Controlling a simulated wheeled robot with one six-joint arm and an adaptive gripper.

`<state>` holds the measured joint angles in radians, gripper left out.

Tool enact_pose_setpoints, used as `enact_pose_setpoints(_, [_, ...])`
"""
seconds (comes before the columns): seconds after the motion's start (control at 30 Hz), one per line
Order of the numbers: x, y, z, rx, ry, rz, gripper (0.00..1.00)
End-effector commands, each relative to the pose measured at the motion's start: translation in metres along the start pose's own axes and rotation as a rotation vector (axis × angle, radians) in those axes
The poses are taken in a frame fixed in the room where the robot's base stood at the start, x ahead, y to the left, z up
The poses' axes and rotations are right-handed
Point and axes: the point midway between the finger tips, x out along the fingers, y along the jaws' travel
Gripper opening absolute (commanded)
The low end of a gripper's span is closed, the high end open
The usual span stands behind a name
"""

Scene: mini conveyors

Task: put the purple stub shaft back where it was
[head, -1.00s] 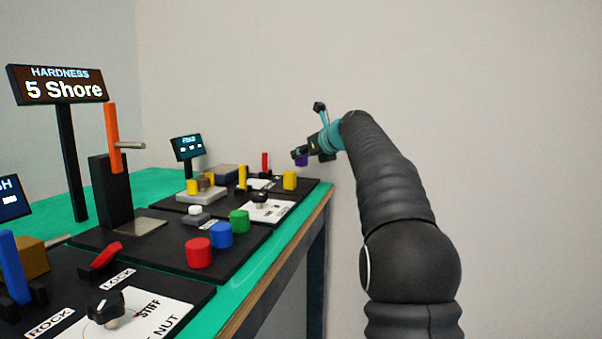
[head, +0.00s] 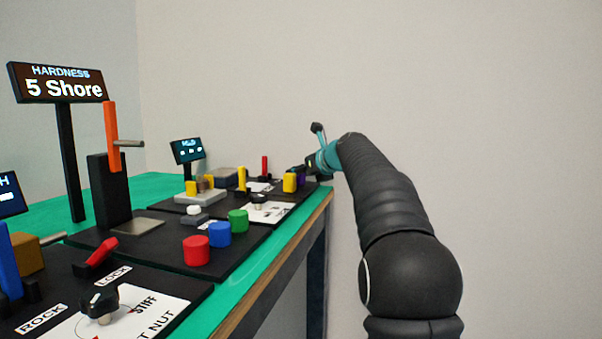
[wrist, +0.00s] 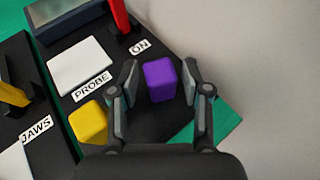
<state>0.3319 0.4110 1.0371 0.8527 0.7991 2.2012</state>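The purple stub shaft (wrist: 160,80) stands upright on the dark board in the wrist view, close to the board's edge. My gripper (wrist: 160,77) is around it, one finger on each side. Narrow gaps show between the fingers and the shaft, so the gripper looks open. In the head view the purple shaft (head: 301,180) is partly hidden behind a yellow block (head: 290,183), with my gripper (head: 308,170) just behind them. The shaft's underside is hidden.
The yellow block (wrist: 88,122) stands left of my gripper in the wrist view. A red lever (wrist: 120,16) rises beyond, near the ON label (wrist: 140,46). A PROBE label (wrist: 91,87) and a white plate (wrist: 79,66) lie left. The table's green edge is right.

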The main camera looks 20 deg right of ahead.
Motion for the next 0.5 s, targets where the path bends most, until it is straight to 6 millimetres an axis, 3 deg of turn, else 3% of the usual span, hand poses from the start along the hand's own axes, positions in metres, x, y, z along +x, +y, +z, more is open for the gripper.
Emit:
enact_pose_setpoints(0.37, [-0.002,0.0,0.004,0.0,0.0,-0.001,0.54])
enact_pose_setpoints(0.5, [-0.02,-0.001,0.004,0.0,-0.002,-0.003,0.54])
